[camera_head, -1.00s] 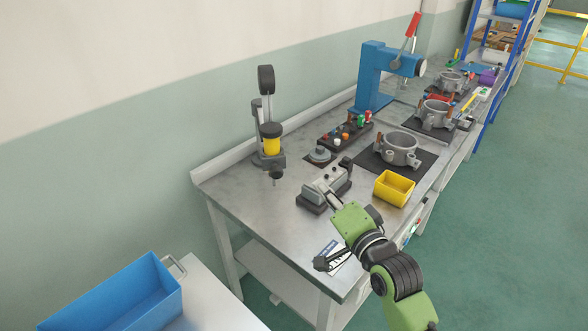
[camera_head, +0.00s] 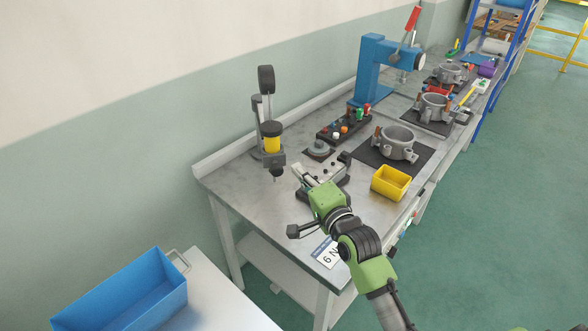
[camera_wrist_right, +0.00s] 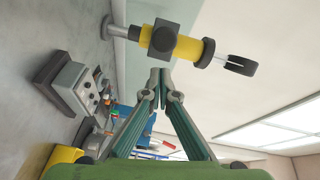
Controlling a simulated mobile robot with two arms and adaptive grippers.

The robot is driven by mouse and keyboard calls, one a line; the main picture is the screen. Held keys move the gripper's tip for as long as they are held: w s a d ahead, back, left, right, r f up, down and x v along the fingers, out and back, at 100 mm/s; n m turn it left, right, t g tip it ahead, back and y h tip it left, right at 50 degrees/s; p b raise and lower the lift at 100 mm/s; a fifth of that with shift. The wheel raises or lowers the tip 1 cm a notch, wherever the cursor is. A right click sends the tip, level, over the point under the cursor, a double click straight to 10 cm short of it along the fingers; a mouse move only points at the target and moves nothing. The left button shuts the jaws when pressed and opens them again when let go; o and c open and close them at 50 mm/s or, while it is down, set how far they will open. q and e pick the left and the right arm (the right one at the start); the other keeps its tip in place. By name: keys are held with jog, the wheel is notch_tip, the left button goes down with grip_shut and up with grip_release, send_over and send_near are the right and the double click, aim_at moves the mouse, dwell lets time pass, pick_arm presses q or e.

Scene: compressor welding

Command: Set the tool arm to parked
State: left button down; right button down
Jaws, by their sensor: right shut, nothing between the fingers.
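The bench tool with a yellow body (camera_head: 272,145) stands upright near the wall-side left end of the bench. Its grey arm (camera_head: 267,106) points up and ends in a black grip (camera_head: 266,79). In the right wrist view the yellow body (camera_wrist_right: 160,39) lies across the top, with the black grip (camera_wrist_right: 240,65) at its right. My right gripper (camera_head: 297,169) is shut and empty, a little right of and below the yellow body, apart from it. Its fingertips (camera_wrist_right: 160,75) meet just below the tool in the wrist view. My left gripper is not in view.
A grey control box (camera_wrist_right: 78,90) sits partly behind my right gripper. A yellow bin (camera_head: 390,183), a button panel (camera_head: 343,130), metal rings on dark mats and a blue press (camera_head: 372,70) stand farther along. A blue tray (camera_head: 130,290) is at lower left.

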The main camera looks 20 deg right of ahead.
jog(key=shift+a+f, duration=0.1)
jog(key=shift+a, duration=0.7)
jog(key=a, duration=0.2)
jog(key=a+p, duration=0.1)
jog(key=a, duration=0.1)
jog(key=shift+w+a, duration=0.2)
jog(key=shift+a, duration=0.15)
